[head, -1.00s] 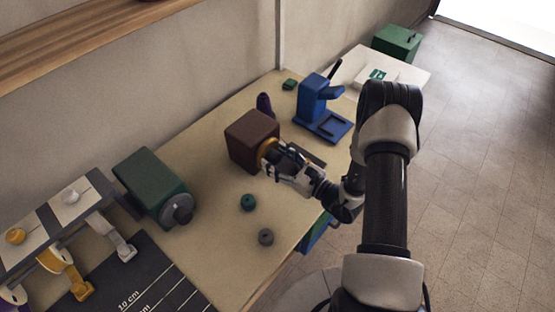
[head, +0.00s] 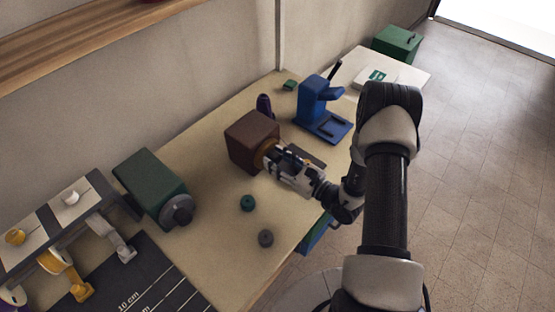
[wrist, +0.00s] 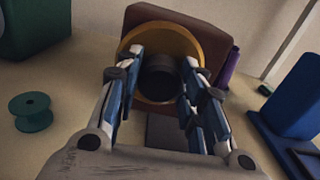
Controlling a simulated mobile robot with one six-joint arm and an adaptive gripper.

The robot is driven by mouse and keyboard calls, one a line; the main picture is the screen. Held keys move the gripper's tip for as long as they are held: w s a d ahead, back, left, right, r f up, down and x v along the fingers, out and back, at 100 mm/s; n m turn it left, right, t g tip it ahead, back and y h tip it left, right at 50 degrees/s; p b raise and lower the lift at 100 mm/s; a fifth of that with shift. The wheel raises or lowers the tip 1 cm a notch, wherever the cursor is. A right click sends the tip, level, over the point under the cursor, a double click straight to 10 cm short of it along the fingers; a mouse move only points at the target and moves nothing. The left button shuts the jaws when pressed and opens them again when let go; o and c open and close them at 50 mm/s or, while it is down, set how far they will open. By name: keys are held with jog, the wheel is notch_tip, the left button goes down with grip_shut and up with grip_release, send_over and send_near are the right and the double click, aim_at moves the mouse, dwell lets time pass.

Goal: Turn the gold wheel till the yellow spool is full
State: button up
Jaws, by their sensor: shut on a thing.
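The gold wheel (wrist: 203,48) is on the front of a brown box (head: 250,138), with a dark hub (wrist: 160,82) at its centre. My gripper (wrist: 158,72) faces the wheel squarely, one finger at each side of the hub, and is shut on the wheel. In the head view my gripper (head: 272,158) covers part of the wheel. How full the spool is cannot be told at this size.
A green box with a grey wheel (head: 152,185), a teal spool (head: 247,203) and a grey spool (head: 265,238) stand left of my gripper. A blue stand (head: 320,108) is to the right. A purple item (head: 264,104) is behind the brown box. The front middle table is fairly clear.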

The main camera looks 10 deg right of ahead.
jog(key=shift+m, duration=0.3)
jog(key=m+p, duration=0.2)
jog(key=m, duration=0.8)
jog(key=shift+d+p, duration=0.1)
jog(key=shift+p, duration=0.25)
jog(key=m, duration=0.4)
jog(key=shift+m+p, duration=0.3)
jog(key=shift+p, duration=0.1)
jog(key=m, duration=0.3)
jog(key=shift+f+m+p, duration=0.1)
jog(key=shift+m+p, duration=0.2)
jog(key=m, duration=0.4)
jog(key=shift+m, duration=0.3)
jog(key=m, duration=0.3)
jog(key=shift+f+m+p, duration=0.1)
jog(key=shift+m+p, duration=0.2)
jog(key=shift+p, duration=0.1)
jog(key=shift+m, duration=1.8)
